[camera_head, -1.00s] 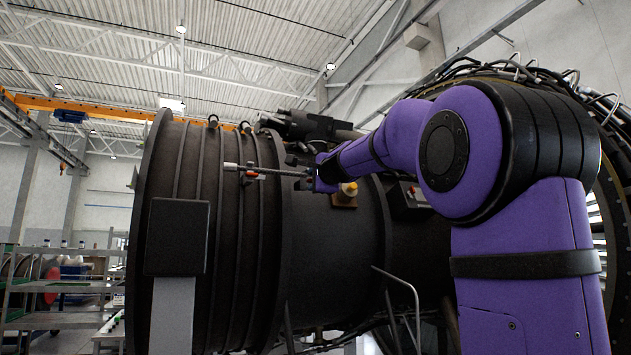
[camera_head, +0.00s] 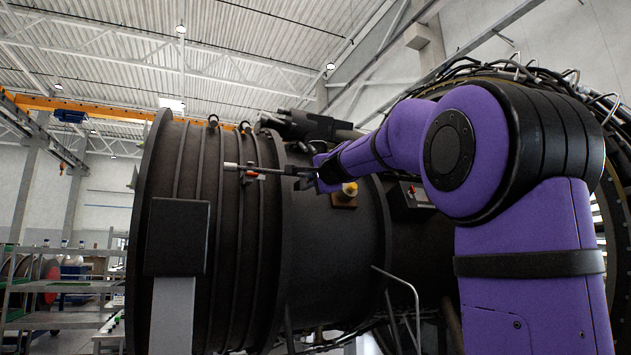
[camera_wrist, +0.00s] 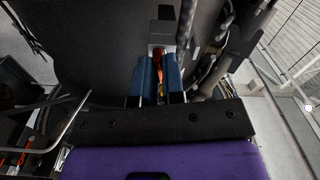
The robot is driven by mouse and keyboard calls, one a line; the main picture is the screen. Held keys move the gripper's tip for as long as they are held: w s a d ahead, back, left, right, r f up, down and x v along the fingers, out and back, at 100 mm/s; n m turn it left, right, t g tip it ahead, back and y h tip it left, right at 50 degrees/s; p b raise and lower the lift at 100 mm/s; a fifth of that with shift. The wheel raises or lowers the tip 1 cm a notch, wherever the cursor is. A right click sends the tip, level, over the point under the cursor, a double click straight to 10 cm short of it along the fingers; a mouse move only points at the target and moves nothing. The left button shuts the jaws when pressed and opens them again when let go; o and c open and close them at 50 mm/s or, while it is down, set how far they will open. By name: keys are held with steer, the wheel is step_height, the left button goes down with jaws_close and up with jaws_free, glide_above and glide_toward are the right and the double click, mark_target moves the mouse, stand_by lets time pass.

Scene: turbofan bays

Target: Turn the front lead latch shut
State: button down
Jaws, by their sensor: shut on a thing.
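The front lead latch shows as a small red-and-metal fitting (camera_head: 250,175) on the dark ribbed engine casing (camera_head: 335,255) in the head view, with a silver rod beside it. A grey block stands just past the fingertips. The fingers hide part of the latch, and its exact turn angle cannot be told.
A dark box (camera_head: 409,198) with a red part is farther right. A bent metal rail (camera_head: 405,284) stands out below. Pipes run close beside the gripper in the wrist view.

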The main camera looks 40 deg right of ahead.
steer(key=shift+f+n, duration=0.1)
steer(key=shift+n, duration=7.5)
steer(key=c, duration=1.2)
jaws_free()
